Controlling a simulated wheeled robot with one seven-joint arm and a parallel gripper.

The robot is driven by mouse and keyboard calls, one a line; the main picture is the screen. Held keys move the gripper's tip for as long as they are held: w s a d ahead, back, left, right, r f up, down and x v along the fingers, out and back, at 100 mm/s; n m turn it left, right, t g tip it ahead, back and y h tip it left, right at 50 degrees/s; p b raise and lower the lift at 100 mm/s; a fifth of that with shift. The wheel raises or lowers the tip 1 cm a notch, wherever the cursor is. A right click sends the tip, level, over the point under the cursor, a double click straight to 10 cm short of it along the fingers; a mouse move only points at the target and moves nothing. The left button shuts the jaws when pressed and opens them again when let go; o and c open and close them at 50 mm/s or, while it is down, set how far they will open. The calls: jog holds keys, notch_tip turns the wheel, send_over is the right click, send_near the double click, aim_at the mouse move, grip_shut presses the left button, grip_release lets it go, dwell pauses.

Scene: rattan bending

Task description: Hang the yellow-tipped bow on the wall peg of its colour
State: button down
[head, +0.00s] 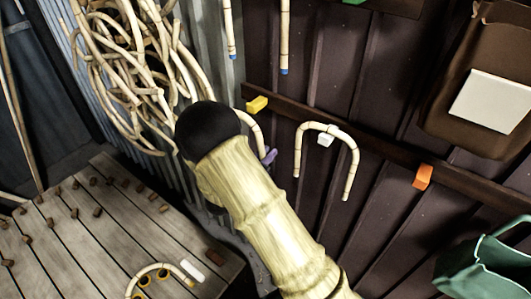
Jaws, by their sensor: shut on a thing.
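The yellow peg (257,104) sticks out from the dark wall rail, just right of my arm's black joint. A curved cane piece (258,132) shows beside my arm, below the yellow peg. Its upper part and any other end are hidden by my arm, so I cannot tell what holds it or see a yellow tip. A small purple piece (270,157) is at its lower end. Another bent cane bow (158,267) lies on the bench at the lower left, around yellow-orange ringed pieces. My gripper is hidden, probably behind my pale arm.
A bow (349,150) hangs on the white peg (325,140). An orange peg (423,177) is bare. Two blue-tipped canes (284,40) hang above. Tangled cane (140,70), a brown bag (455,110) and a green container (490,268) flank the wall.

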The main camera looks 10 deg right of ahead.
jog(key=shift+w+d, duration=0.1)
jog(key=shift+w, duration=0.05)
jog(key=shift+f+b+x, duration=0.2)
jog(key=shift+f+x, duration=0.1)
jog(key=shift+x, duration=1.5)
jog(key=shift+f+b+x, duration=0.25)
jog(key=shift+f+x, duration=0.1)
jog(key=shift+x, duration=1.4)
jog(key=shift+f+b+x, duration=0.2)
jog(key=shift+f+x, duration=0.1)
jog(key=shift+x, duration=1.5)
jog(key=c, duration=1.3)
grip_release()
jog(key=shift+o, duration=0.2)
